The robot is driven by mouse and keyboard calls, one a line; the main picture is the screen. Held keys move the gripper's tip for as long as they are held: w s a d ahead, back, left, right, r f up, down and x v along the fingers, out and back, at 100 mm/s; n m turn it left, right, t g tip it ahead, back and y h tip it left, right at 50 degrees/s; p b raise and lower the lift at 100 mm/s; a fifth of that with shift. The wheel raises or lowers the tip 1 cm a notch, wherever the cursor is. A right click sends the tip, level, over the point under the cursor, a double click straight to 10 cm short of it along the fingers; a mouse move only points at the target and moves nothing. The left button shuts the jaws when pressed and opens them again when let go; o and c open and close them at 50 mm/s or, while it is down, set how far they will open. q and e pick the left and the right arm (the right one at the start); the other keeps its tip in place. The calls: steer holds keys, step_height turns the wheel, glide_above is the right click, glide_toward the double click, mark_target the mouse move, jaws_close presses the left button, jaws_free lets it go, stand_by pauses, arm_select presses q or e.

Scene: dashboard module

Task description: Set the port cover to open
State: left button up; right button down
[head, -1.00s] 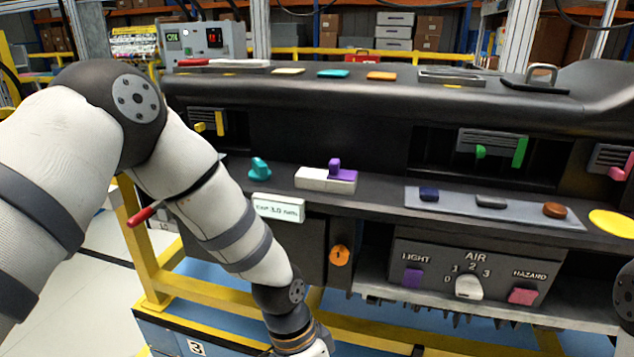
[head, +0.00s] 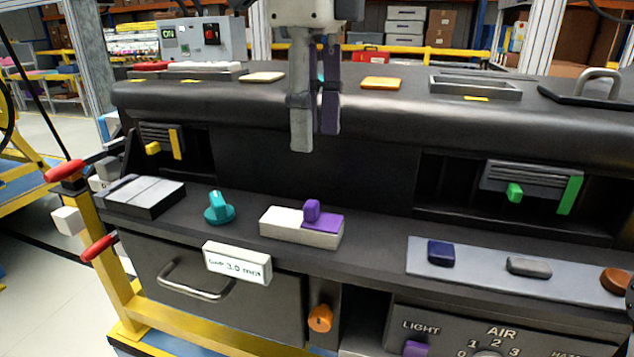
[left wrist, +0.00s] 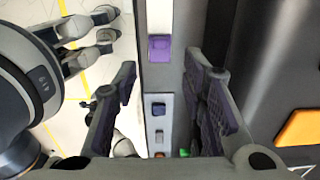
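No part is labelled as a port cover; the piece that looks most like it is a purple sliding plate with a raised knob (head: 322,221). It sits over the right part of a white block (head: 283,222) on the dashboard ledge. The purple plate also shows in the left wrist view (left wrist: 160,47), between the fingers in the picture. My left gripper (head: 315,143) points down above and behind the block in the head view, apart from it. In the left wrist view its fingers (left wrist: 162,72) are spread and empty.
A teal knob (head: 219,209) and a black box (head: 146,197) stand left of the block. A label plate (head: 237,262) is below it. A button strip (head: 480,270) lies to the right. The dashboard's padded top edge (head: 220,103) overhangs behind.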

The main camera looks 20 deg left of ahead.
mark_target(312, 203)
arm_select(q)
step_height(312, 203, down, 10)
steer(key=shift+r, duration=0.25)
jaws_close()
